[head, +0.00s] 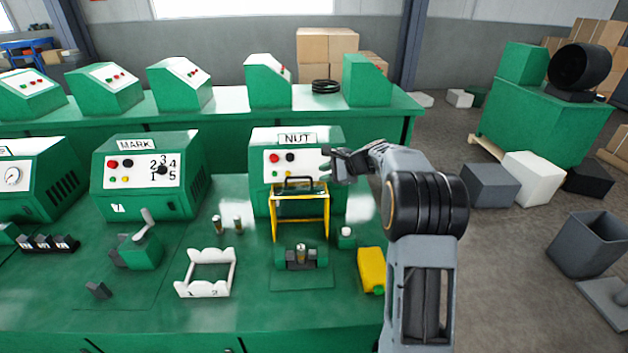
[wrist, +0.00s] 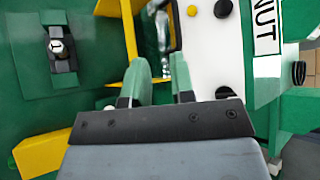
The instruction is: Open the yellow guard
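The yellow guard (head: 301,217) is an upright frame on the front of the green NUT machine (head: 297,136), with a dark handle (head: 298,183) at its top. Part of the guard also shows at the top of the wrist view (wrist: 130,32). My gripper (head: 327,167) is beside the right edge of the machine's white panel, to the right of the handle and slightly above it. I cannot tell whether a finger touches the machine.
A fixture holding a small metal part (head: 301,254) stands in front of the guard. A yellow container (head: 371,270) and a small white-topped item (head: 346,236) are to its right. A white rack (head: 207,291) is to the left, near the MARK machine (head: 145,175).

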